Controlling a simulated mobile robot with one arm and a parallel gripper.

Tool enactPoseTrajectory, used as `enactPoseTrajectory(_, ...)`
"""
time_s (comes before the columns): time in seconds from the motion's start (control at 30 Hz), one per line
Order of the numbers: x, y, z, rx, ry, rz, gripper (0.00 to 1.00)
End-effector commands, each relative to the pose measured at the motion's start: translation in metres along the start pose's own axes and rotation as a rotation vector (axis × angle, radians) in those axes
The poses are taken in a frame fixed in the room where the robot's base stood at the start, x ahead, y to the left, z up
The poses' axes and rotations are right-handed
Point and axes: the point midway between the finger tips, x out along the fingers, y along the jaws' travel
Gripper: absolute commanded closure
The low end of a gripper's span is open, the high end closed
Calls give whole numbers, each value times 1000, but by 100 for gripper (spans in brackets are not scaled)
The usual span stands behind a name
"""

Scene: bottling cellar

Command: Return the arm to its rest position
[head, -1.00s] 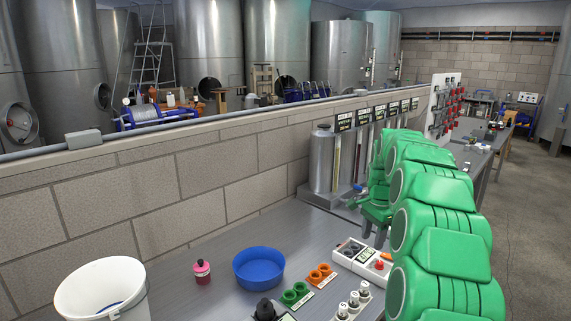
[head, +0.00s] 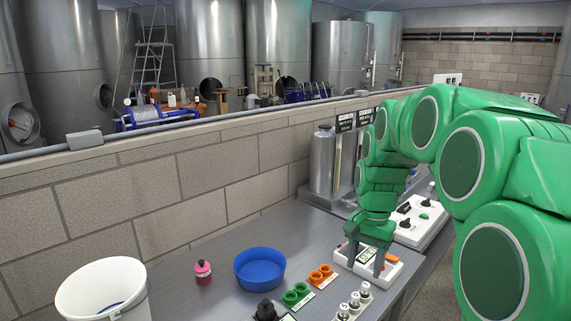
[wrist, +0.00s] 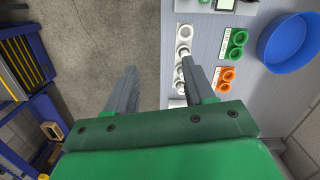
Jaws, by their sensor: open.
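My green arm reaches in from the right in the head view. In the wrist view my gripper (wrist: 162,88) is also open and empty, one finger over the floor and the other over the bench edge. Whether the fingertips touch the white box cannot be told.
On the bench stand a blue bowl (head: 260,268), a pink bottle (head: 203,271), a white bucket (head: 85,291), green rings (head: 297,294), orange rings (head: 320,274) and white-capped pieces (head: 355,300). A steel canister (head: 322,160) stands by the wall. A control box (head: 418,222) sits behind my gripper.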

Motion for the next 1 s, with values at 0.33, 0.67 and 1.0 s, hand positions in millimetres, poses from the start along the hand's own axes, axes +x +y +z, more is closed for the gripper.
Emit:
enactPoseTrajectory(0.33,1,35,81,-176,-9,24,47)
enactPoseTrajectory(0.67,14,75,153,-332,-25,46,47)
enactPoseTrajectory(1.0,37,120,223,-478,-40,68,47)
